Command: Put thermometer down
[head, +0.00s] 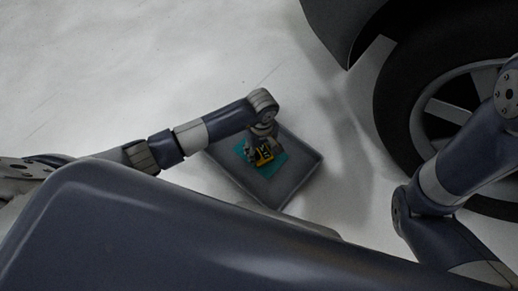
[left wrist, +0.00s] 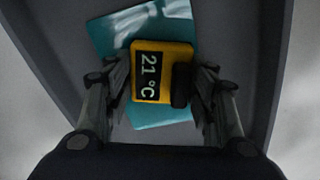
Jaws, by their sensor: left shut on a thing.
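The thermometer (left wrist: 150,72) is a yellow block with a dark display reading 21 °C. In the head view the thermometer (head: 264,155) is at the centre, over a grey tray (head: 302,176). My left gripper (left wrist: 160,85) is shut on it, with one finger on each side. In the head view the left gripper (head: 262,144) reaches down over the tray. Whether the thermometer touches what is under it, I cannot tell. My right gripper is out of view; only part of the right arm shows.
A teal sheet (left wrist: 112,38) lies in the tray beneath the thermometer; it also shows in the head view (head: 277,165). A car wheel (head: 440,100) stands at the right, under dark bodywork (head: 335,25). The pale floor (head: 130,70) at the upper left is clear.

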